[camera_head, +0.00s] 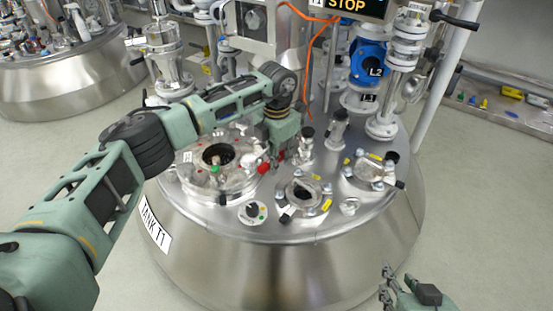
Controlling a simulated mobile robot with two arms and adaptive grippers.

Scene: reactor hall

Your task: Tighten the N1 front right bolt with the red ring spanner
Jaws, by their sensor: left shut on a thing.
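My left gripper (279,158) points down over the top plate of Tank T1, just right of the large open round port. It is shut on a red tool, seen only as small red parts (265,168) at the fingers, apparently the red ring spanner. Its ring end and any contact with a bolt cannot be made out. Several flanged nozzles (305,194) with bolts stand on the plate. Their labels are too small to read, so I cannot tell which is N1. My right gripper (386,282) is at the bottom right, empty, its fingertips apart, away from the tank.
The open port (218,155) has small parts around its rim. A blue valve (368,62) marked L2 and tall pipework (407,52) stand at the back right. Orange cable (308,60) hangs behind my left gripper. A second tank (75,80) is at the left. The floor in front is clear.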

